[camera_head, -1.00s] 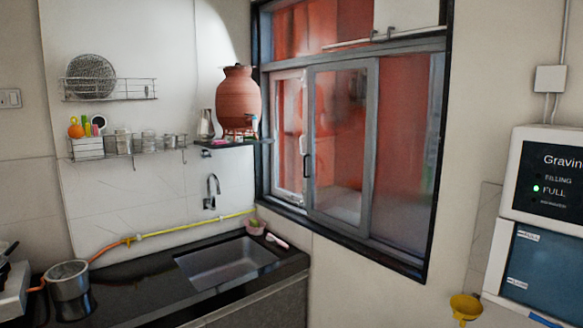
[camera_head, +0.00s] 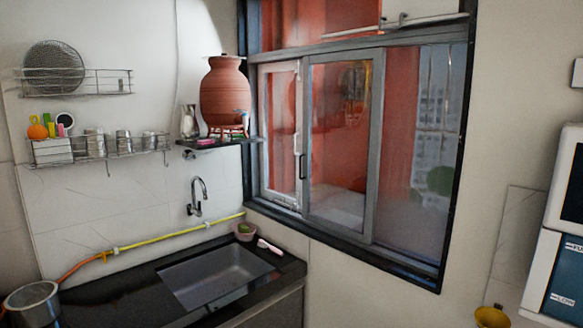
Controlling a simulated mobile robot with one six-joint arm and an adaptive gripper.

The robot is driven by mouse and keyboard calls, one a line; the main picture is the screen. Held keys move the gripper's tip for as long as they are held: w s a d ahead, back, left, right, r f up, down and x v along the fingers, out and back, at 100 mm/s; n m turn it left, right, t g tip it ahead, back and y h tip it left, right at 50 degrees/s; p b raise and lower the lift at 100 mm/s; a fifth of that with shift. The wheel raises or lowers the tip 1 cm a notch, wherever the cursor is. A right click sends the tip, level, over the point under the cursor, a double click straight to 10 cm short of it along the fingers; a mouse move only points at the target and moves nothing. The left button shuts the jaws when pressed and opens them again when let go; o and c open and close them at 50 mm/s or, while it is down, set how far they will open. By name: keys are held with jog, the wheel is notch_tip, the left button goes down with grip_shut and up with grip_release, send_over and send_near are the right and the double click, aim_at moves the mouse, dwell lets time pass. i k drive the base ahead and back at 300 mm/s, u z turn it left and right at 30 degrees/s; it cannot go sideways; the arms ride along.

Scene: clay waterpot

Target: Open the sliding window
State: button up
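The sliding window (camera_head: 345,57) is set in a dark frame in the wall, right of centre in the head view. A grey-framed glass panel (camera_head: 341,135) stands in its middle, with a dark handle (camera_head: 301,166) on its left edge. A paler inner frame (camera_head: 281,135) shows to its left, and a further pane (camera_head: 425,140) fills the right side. Buildings show dimly through or in the right pane. My gripper is not in view.
A clay pot (camera_head: 224,92) stands on a small shelf left of the window. Below are a tap (camera_head: 198,196), a sink (camera_head: 215,277) and a black counter (camera_head: 110,284). Wire racks (camera_head: 100,148) hang at left. A white water purifier (camera_head: 568,180) is at right, with a yellow bowl (camera_head: 492,317) below.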

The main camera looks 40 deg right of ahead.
aim_at(377, 56)
jog(key=z, duration=0.05)
jog(key=i, duration=0.75)
jog(key=z, duration=0.75)
jog(key=i, duration=0.7)
jog(key=z, duration=0.5)
